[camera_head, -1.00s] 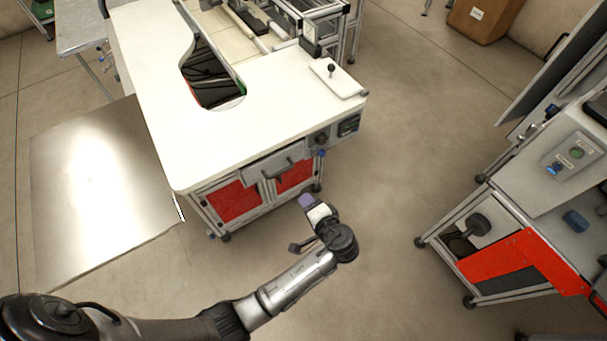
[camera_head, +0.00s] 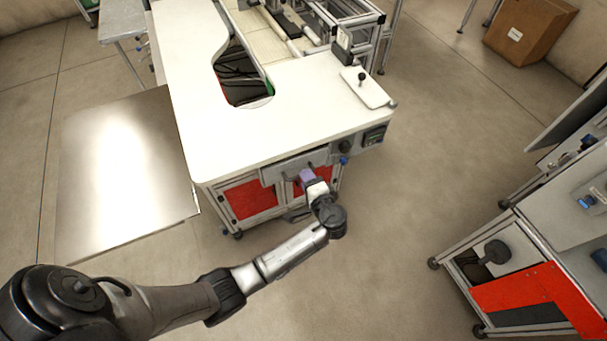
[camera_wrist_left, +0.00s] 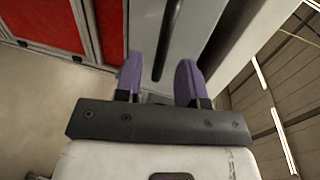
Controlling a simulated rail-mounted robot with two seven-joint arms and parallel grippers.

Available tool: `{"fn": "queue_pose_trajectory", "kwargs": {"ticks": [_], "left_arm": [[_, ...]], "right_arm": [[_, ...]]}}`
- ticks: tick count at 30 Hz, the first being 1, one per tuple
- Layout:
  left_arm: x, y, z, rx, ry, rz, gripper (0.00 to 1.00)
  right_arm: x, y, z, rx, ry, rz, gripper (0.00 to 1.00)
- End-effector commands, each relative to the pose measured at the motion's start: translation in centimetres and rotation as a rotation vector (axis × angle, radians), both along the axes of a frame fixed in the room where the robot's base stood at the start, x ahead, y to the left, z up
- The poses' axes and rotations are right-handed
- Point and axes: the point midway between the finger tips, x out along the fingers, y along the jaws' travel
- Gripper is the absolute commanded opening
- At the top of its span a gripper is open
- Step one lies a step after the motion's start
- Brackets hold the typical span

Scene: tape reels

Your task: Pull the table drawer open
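The white-topped table (camera_head: 290,115) has a grey drawer front (camera_head: 272,174) under its edge, above red panels. The drawer looks closed. My left gripper (camera_head: 306,177) is at the drawer front and covers part of its dark handle. In the left wrist view its two purple fingers (camera_wrist_left: 159,82) are apart, on either side of the dark handle bar (camera_wrist_left: 170,35) as seen in the picture. Whether the fingertips reach around the bar or touch it, I cannot tell. The drawer's light grey front (camera_wrist_left: 203,25) lies just behind. My right gripper is not in view.
A grey cart with a red panel (camera_head: 535,295) stands at the right. A cardboard box (camera_head: 527,30) is at the back right. The floor (camera_head: 415,190) between table and cart is clear.

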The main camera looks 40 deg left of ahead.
Motion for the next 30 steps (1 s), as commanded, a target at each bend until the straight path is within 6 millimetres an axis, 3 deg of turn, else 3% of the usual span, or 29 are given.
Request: {"fn": "queue_pose_trajectory", "kwargs": {"ticks": [9,20,30], "left_arm": [[1.1,2.4,-0.5,0.0,-0.001,0.0,0.36],[1.2,2.6,-0.6,0.0,-0.001,0.0,0.36],[1.2,2.5,-0.6,0.0,-0.001,0.0,0.05]], "right_arm": [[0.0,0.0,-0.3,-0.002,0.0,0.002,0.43],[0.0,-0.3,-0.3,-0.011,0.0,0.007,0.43],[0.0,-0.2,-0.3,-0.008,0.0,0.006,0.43]]}}
